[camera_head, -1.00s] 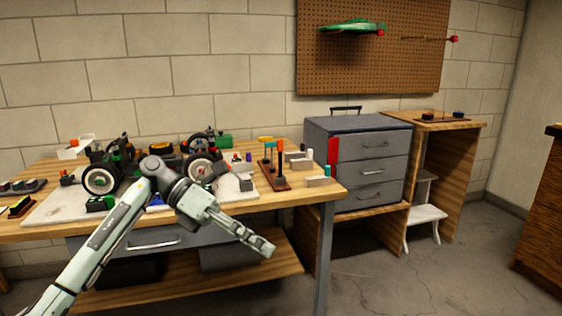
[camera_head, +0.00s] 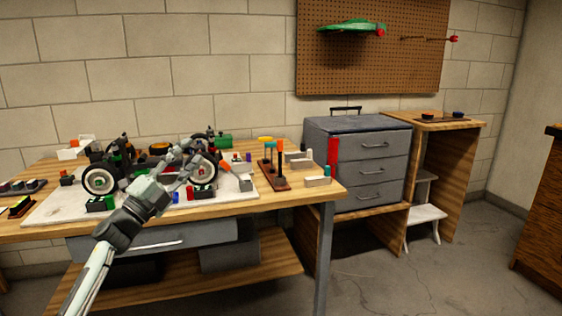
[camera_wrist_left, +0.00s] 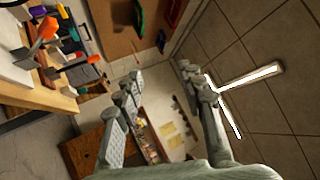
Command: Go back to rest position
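My left gripper (camera_head: 184,163) shows in front of the workbench in the head view, pointing up and to the right. Its fingers overlap the RC car (camera_head: 100,181) in the picture; I cannot tell how far apart they are in depth. In the left wrist view the two fingers (camera_wrist_left: 162,86) stand apart with nothing between them, so it is open and empty. The car, with large black-and-white wheels, stands on a pale mat (camera_head: 60,208) on the bench. My right gripper is not in view.
The wooden workbench (camera_head: 240,208) also holds a screwdriver rack (camera_head: 272,179) and several small parts. A grey drawer cabinet (camera_head: 357,150) and a white step stool (camera_head: 426,214) are to the right. A pegboard (camera_head: 400,60) hangs above. The floor at the right is clear.

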